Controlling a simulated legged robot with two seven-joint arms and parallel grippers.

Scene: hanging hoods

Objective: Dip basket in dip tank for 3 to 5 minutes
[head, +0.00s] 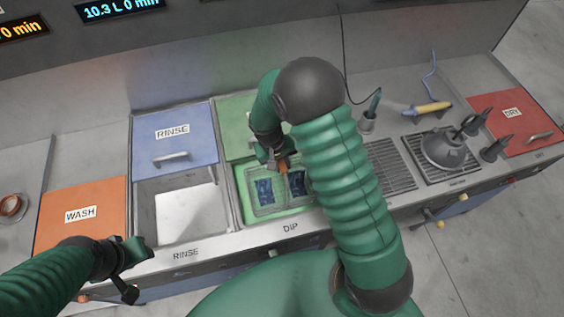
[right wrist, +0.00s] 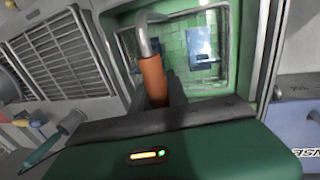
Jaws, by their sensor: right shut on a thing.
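The wire basket (head: 248,205) sits down inside the green-lined dip tank (head: 240,222), with blue pieces in it. The right wrist view shows the green tank (right wrist: 236,85) and a blue piece (right wrist: 200,45) in the basket. My right gripper (head: 281,163) is over the tank, shut on the basket's orange handle (right wrist: 153,82); a bent metal rod rises from the handle. My right arm hides part of the tank's right side. My left gripper (head: 133,270) is open and empty, above the counter front near the wash and rinse stations.
An orange WASH lid (head: 80,213) and a blue RINSE lid (head: 174,137) are left of the tank. The rinse basin (head: 165,208) is partly open. A green lid (head: 236,118) lies behind the dip tank. Vent grilles (head: 392,165), a spray tool (head: 428,107) and a red DRY lid (head: 510,115) are right.

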